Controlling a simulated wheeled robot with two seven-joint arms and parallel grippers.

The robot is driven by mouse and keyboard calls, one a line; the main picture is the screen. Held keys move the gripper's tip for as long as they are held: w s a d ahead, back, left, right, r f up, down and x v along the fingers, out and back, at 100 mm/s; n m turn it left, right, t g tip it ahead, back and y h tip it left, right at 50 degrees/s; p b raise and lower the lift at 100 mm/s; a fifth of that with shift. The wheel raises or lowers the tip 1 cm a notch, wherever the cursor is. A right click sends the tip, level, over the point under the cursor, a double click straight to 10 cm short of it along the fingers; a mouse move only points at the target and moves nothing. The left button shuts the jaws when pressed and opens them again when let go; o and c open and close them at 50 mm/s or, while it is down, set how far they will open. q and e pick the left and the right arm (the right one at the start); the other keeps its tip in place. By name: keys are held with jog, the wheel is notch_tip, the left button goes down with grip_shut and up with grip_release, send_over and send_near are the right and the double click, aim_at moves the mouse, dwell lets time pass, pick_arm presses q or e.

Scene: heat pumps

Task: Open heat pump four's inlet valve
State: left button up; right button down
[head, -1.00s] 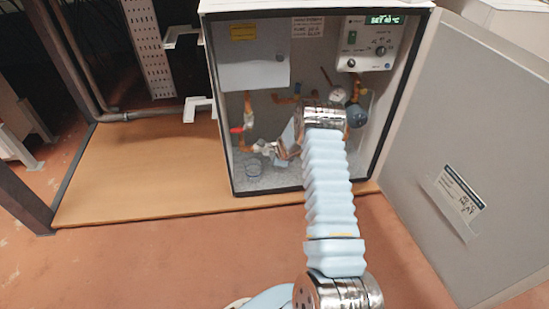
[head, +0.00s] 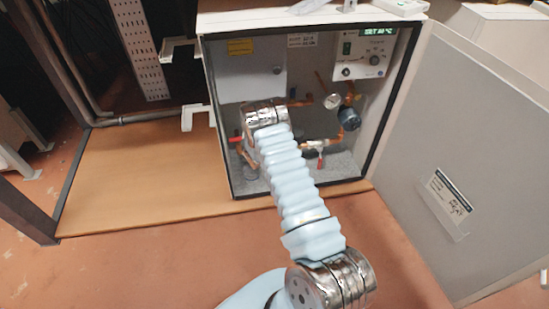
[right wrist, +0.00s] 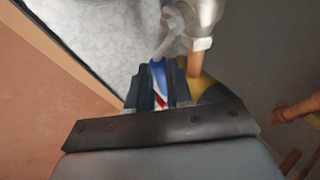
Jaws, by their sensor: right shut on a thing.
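The heat pump cabinet (head: 216,150) stands open, with copper pipes, a gauge (head: 332,101) and valves inside. A red valve handle (head: 237,139) shows at the left of the pipework, and another red handle (head: 320,160) at the right. My right arm reaches in to the lower left of the cabinet, and its wrist hides the gripper in the head view. In the right wrist view my right gripper (right wrist: 160,92) is shut on a blue valve handle (right wrist: 158,74), with red and white between the fingers. A grey lever (right wrist: 169,38) runs from it to a metal fitting (right wrist: 203,20).
The cabinet door (head: 455,150) is swung open to the right. A control panel (head: 364,55) is at the upper right inside. White brackets (head: 196,116) stick out left of the cabinet.

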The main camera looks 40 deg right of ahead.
dwell(0.3)
jog(key=c, duration=1.3)
grip_release()
jog(key=p+v, duration=0.1)
jog(key=v, duration=1.2)
jog(key=shift+s+a+r+p, duration=0.15)
jog(key=shift+a+r+p, duration=0.15)
jog(key=shift+a, duration=0.1)
jog(key=s+a+f+n+y, duration=0.1)
jog(key=s+a+n+y, duration=0.3)
jog(key=s+a+n, duration=0.3)
jog(key=s+a+f+n+g+y+p, duration=0.1)
jog(key=s+a+n+y, duration=0.2)
jog(key=s+a+n, duration=0.4)
jog(key=s+a+f+n+g+y+p, duration=0.1)
jog(key=s+a+n+y, duration=0.3)
jog(key=a, duration=1.5)
jog(key=shift+s+f+n+y, duration=0.2)
jog(key=shift+s+n, duration=0.6)
jog(key=shift+n, duration=0.65)
jog(key=shift+s+f+n+y, duration=0.1)
jog(key=shift+s+f+n, duration=0.1)
jog(key=shift+s+n, duration=0.95)
